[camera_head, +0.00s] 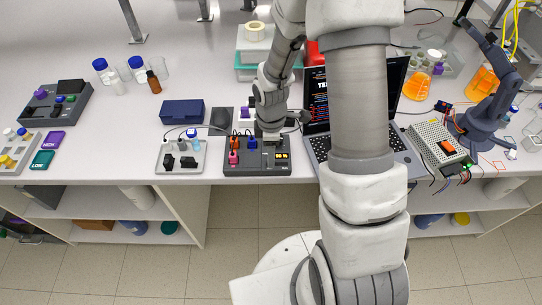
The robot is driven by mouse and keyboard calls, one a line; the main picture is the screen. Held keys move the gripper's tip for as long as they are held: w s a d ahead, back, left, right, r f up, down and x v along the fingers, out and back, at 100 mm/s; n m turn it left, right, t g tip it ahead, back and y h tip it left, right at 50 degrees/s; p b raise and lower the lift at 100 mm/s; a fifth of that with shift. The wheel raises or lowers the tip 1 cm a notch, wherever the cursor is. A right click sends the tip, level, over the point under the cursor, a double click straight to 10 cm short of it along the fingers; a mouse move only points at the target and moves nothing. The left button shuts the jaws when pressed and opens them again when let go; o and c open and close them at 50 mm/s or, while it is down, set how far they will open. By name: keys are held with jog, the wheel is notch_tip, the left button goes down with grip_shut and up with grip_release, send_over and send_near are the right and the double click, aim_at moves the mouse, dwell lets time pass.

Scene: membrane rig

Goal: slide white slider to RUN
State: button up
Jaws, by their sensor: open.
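My gripper (271,138) points down over the back right part of a dark control box (257,170) near the bench's front edge. Its jaws are open, and the fingertips are small and partly lost against the box. The box carries orange and pink knobs (234,157) on its left and small yellow-marked parts (282,156) on its right. I cannot clearly make out the white slider or the RUN mark; my gripper covers part of the box top. Whether the fingers touch anything on it cannot be told.
A laptop (318,150) stands close on the right, partly behind my arm. Bare bench lies toward the left (110,140).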

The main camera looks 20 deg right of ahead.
jog(key=shift+f, duration=1.25)
grip_shut()
dwell(0.6)
